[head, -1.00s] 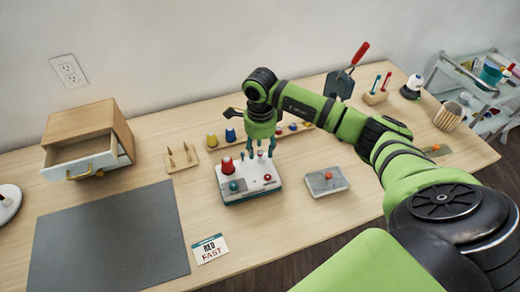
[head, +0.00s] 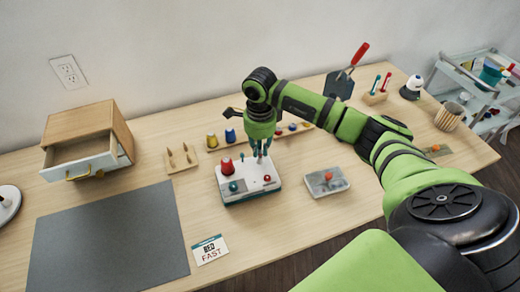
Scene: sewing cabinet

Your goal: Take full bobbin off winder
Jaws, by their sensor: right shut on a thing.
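The winder is a white box (head: 257,189) with a teal base, in the middle of the table in the head view. A red thread cone (head: 227,165) stands on its left, with a teal knob (head: 233,186) in front and a small red button (head: 267,178) at the right. My right gripper (head: 262,156) points down over the back right of the winder. Its teal fingers are closed together on the bobbin, which is mostly hidden between them. I cannot tell whether the bobbin is still on its spindle. My left gripper is not in view.
A shallow grey tray (head: 326,181) with a red item lies right of the winder. A rack with yellow and blue cones (head: 230,135) stands behind. A "RED FAST" card (head: 209,249) and grey mat (head: 105,245) lie in front left. An open-drawer cabinet (head: 88,140) stands far left.

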